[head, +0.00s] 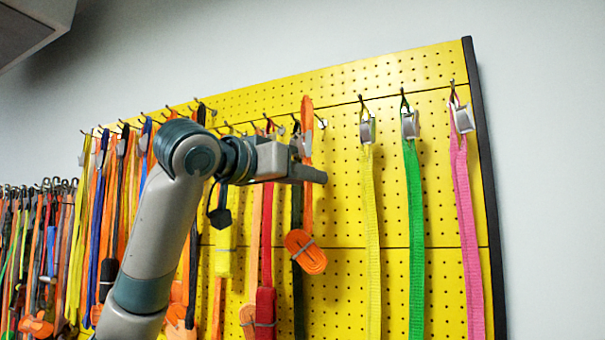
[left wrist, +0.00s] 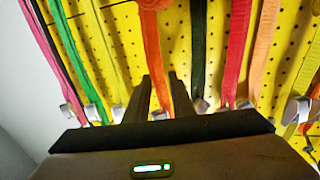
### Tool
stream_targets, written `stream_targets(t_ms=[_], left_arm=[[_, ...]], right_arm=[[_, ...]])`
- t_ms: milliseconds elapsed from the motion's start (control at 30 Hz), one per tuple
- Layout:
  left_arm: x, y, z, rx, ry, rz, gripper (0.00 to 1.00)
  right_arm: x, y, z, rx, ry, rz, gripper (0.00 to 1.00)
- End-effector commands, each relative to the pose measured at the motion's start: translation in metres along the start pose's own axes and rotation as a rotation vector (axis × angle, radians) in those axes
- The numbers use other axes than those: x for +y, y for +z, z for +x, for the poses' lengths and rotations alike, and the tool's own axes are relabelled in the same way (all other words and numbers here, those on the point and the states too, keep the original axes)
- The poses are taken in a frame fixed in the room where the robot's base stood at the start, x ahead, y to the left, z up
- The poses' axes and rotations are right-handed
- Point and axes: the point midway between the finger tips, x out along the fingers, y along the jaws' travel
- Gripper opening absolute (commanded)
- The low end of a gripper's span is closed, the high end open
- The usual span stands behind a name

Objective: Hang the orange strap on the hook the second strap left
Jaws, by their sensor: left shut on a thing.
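The orange strap (head: 307,205) hangs upright with its top loop above the row of hooks and a banded bundle at its lower end. My left gripper (head: 308,174) is shut on it just below its metal buckle. In the left wrist view, the orange strap (left wrist: 152,55) runs between the two fingers of my left gripper (left wrist: 157,95). A bare-looking hook (head: 321,123) shows just right of the strap's top. I cannot tell whether the loop touches a hook. My right gripper is out of view.
The yellow pegboard (head: 340,230) carries yellow (head: 371,220), green (head: 414,230) and pink (head: 466,220) straps to the right. A black strap (head: 297,215) and a red strap (head: 267,235) hang close on the left. More straps crowd the left part.

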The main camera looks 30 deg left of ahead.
Motion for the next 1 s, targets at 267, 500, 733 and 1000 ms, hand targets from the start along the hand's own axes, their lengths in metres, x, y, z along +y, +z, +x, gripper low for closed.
stream_targets(t_ms=[267, 500, 733, 1000], left_arm=[[-0.004, 0.001, 0.014, -0.001, 0.0, 0.001, 0.0], [-0.007, 0.002, 0.025, -0.001, 0.0, 0.001, 0.0], [-0.009, 0.01, 0.033, -0.002, 0.0, 0.0, 0.0], [-0.01, 0.015, 0.037, 0.0, 0.0, 0.001, 0.0]], right_arm=[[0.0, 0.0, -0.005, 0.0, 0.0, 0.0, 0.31], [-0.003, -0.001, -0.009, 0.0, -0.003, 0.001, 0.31], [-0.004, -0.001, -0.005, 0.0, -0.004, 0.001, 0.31], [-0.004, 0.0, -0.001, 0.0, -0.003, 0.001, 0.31]])
